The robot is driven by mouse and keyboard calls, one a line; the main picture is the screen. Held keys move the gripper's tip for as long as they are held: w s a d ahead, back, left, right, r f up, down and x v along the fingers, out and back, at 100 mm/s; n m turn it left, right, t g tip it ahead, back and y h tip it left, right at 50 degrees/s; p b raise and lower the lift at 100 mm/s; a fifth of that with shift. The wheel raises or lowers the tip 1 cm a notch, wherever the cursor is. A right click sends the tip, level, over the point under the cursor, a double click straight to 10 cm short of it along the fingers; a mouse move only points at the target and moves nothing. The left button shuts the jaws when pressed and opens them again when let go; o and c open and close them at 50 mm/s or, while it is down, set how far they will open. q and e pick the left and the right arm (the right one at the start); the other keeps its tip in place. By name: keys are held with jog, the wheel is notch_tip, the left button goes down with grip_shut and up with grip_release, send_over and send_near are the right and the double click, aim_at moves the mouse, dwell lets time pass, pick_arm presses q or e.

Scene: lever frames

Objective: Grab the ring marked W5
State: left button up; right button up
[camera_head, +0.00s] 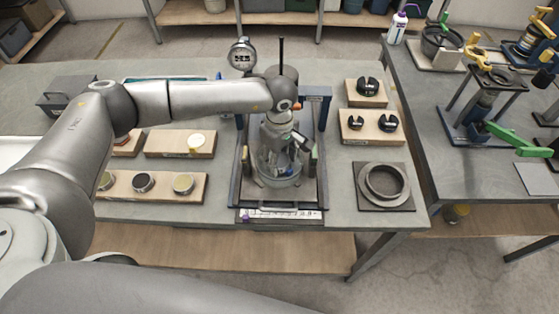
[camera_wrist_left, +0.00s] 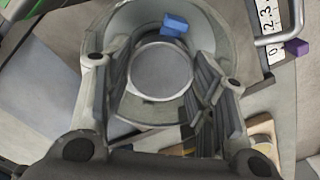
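No W5 marking is readable on any ring. Dark slotted rings sit on wooden boards right of the stand: one on the back board (camera_head: 367,86), two on the front board (camera_head: 356,123). A large grey ring (camera_head: 367,183) lies on a dark square plate at the front right. My left gripper (camera_head: 287,155) points down inside the stand (camera_head: 322,172), over its round base. In the left wrist view, the fingers (camera_wrist_left: 164,82) are apart, with a round grey disc (camera_wrist_left: 160,72) showing between them; contact is unclear. My right gripper is not in view.
A round dial gauge (camera_head: 242,55) and a dark rod rise behind the stand. Boards with round discs (camera_head: 143,182) lie to the left. A blue block (camera_wrist_left: 174,25) is near the disc. A second table with green and yellow fixtures (camera_head: 516,137) stands right.

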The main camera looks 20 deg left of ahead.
pick_arm(q)
jog(key=shift+w, duration=0.1)
jog(key=shift+c, duration=0.2)
jog(key=shift+r+b, duration=0.55)
jog(key=shift+b, duration=0.15)
jog(key=s+d+r+b, duration=0.6)
jog(key=s+r+b, duration=0.1)
jog(key=s+r, duration=0.55)
jog(key=s+a+f+m, duration=0.1)
jog(key=a+f+m, duration=0.6)
jog(key=a+m, duration=0.3)
jog(key=shift+s+m, duration=0.25)
jog(key=shift+m, duration=0.85)
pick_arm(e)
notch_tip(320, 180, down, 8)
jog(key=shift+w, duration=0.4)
